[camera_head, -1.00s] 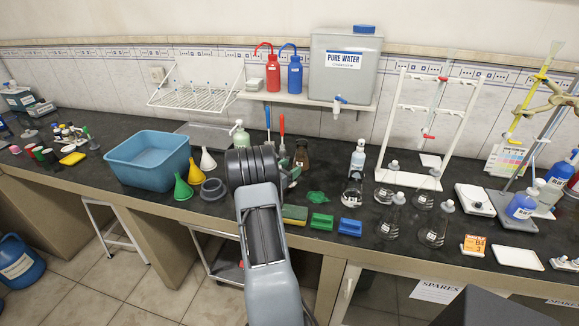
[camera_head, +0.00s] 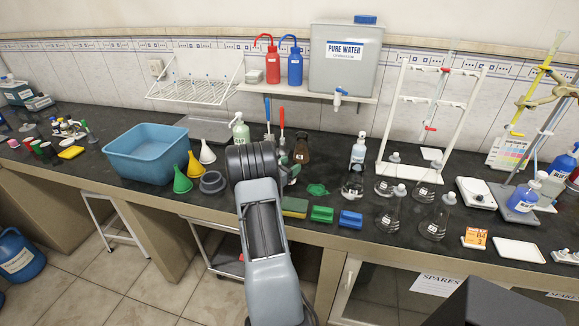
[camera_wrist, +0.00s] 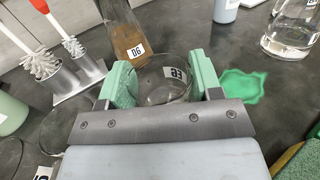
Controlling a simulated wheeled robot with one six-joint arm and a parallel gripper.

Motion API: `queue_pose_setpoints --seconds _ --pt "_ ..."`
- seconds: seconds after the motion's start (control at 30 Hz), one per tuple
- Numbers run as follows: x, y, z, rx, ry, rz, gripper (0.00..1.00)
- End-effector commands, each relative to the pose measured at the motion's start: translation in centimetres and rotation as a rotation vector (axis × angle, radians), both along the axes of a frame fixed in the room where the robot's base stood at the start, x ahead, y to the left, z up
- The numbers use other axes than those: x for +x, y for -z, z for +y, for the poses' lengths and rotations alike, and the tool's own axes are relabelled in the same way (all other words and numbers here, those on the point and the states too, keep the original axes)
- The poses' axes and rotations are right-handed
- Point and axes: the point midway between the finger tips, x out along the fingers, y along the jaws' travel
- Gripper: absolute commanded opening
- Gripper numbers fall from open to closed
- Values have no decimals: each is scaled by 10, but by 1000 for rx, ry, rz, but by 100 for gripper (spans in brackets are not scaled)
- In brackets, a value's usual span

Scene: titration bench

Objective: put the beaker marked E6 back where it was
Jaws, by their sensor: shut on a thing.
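A clear glass beaker (camera_wrist: 160,88) with a tilted white label that seems to read E6 is between the green fingers of my gripper (camera_wrist: 160,66) in the wrist view. The fingers are shut on its sides. In the head view the beaker is hidden behind my wrist, and only a green bit of my gripper (camera_head: 293,171) shows over the bench. I cannot tell whether the beaker's base touches the bench.
A brown flask (camera_wrist: 127,40) marked DG stands just beyond the beaker. Two brushes in metal holders (camera_wrist: 73,82) stand at left, with a green puddle-like patch (camera_wrist: 243,86) at right. A blue basin (camera_head: 150,158) and funnels are left; several flasks (camera_head: 437,218) stand right.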

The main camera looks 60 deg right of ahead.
Motion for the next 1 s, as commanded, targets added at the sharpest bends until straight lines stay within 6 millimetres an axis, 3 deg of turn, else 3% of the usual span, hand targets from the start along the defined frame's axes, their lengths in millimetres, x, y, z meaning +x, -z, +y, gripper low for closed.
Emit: queue_pose_setpoints --seconds 0.5,0.53,0.83,1.0 --pt "0 11 0 -1 0 0 32" --pt "0 10 0 -1 0 0 61" --pt "0 10 0 0 0 0 88" --pt "0 10 0 1 0 0 88"
